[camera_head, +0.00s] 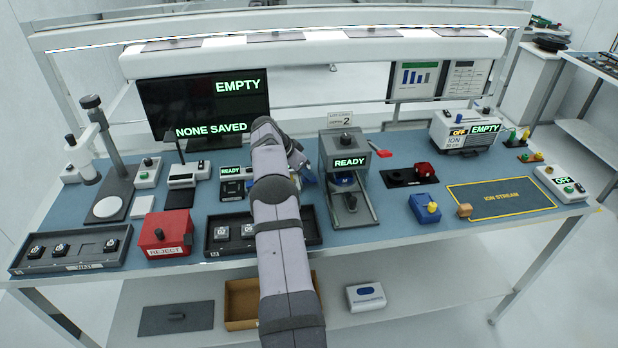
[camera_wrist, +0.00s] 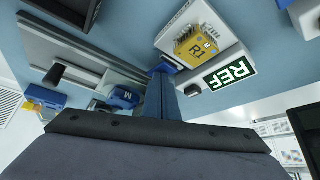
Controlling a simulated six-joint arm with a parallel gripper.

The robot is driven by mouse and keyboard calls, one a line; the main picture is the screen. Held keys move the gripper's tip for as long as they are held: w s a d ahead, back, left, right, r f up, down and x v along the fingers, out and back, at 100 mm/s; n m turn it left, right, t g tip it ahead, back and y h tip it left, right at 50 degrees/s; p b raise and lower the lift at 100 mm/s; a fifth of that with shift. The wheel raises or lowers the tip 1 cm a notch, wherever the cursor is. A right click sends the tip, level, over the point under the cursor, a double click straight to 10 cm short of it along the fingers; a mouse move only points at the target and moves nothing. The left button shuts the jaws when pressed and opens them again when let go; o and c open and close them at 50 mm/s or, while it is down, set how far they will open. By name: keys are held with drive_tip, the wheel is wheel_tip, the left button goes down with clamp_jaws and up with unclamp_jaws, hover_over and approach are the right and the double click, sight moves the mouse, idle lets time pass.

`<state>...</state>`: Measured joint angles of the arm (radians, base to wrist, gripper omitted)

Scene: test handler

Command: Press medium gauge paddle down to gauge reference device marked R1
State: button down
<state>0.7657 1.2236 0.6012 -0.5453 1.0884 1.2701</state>
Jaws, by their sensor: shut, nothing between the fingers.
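In the wrist view, the yellow reference device marked R1 (camera_wrist: 196,46) sits on a white base with a green REF sign (camera_wrist: 230,72). My gripper (camera_wrist: 164,76) is shut and empty, its dark fingers pointing towards the near edge of that base. Whether the tips touch anything cannot be told. A blue piece marked M (camera_wrist: 124,97) is to the left of the fingers, apart from R1; it may be the medium gauge paddle. In the head view, my arm hides the gripper and R1. A blue piece (camera_head: 342,180) shows inside the READY station.
The READY station (camera_head: 350,161) stands right of my arm, with a black knob on its front track. A tray (camera_head: 307,226) is under my arm, and a red REJECT box (camera_head: 165,235) is left.

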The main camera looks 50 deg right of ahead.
sight(306, 180)
drive_tip(key=shift+s+a+f, duration=0.1)
drive_tip(key=shift+a+f, duration=0.15)
drive_tip(key=shift+f, duration=0.3)
drive_tip(key=shift+r, duration=0.1)
drive_tip(key=shift+d+r+p, duration=0.2)
drive_tip(key=shift+r+p, duration=1.9)
drive_tip(key=shift+r, duration=1.6)
